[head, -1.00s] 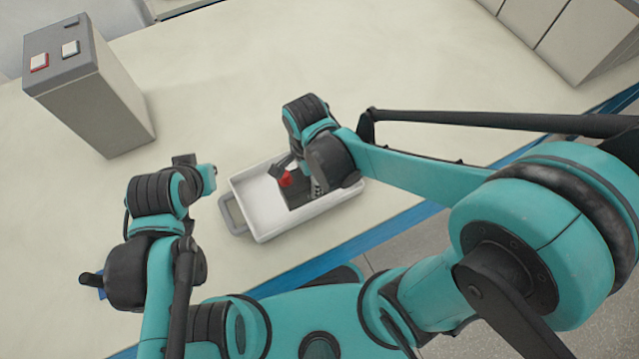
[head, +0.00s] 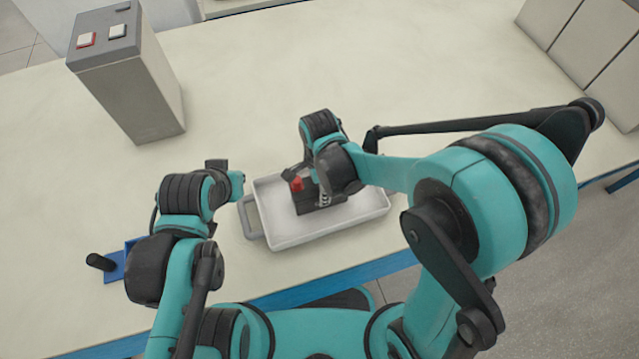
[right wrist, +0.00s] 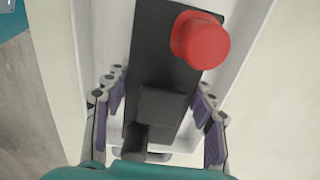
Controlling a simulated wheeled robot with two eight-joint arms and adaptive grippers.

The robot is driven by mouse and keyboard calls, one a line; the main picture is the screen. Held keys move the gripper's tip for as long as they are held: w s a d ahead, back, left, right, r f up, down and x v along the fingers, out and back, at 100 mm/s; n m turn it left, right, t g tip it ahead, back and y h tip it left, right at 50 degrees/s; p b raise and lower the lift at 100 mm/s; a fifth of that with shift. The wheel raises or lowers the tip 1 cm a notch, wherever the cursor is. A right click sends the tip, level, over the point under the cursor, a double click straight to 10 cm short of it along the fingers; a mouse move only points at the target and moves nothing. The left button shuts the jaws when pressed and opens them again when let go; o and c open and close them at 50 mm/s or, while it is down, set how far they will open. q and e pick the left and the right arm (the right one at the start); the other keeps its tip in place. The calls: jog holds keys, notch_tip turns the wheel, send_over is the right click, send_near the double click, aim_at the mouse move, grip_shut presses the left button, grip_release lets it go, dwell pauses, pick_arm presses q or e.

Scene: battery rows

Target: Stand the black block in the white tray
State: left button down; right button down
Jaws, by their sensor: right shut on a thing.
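The black block (head: 307,204) has a red round cap (head: 297,184) and is in my right gripper (head: 322,196), within the outline of the white tray (head: 290,239). In the right wrist view the dark block (right wrist: 158,70) and its red cap (right wrist: 200,40) lie between the two fingers of my right gripper (right wrist: 158,105), with tray walls on both sides. I cannot tell whether the block touches the tray floor. My left arm is bent to the left of the tray; its fingers cannot be made out.
A tall grey box (head: 130,85) with a red-edged button stands at the far left. A blue plate with a black post (head: 100,262) is partly behind my left arm. Pale boxes (head: 590,50) stand at the back right. The table behind the tray is clear.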

jog(key=shift+r, duration=0.1)
jog(key=c, duration=0.6)
grip_release()
jog(key=shift+o, duration=0.2)
notch_tip(320, 180, up, 12)
jog(key=p, duration=0.4)
jog(key=s+d+r+n+t, duration=0.2)
jog(key=d+r+n+t, duration=0.1)
jog(key=d+n, duration=0.4)
jog(key=s+d+r+n+t, duration=0.3)
jog(key=d+n, duration=0.4)
jog(key=d, duration=0.3)
jog(key=shift+s+d+r+t, duration=0.15)
jog(key=shift+d+r+t, duration=0.25)
jog(key=shift+t, duration=0.2)
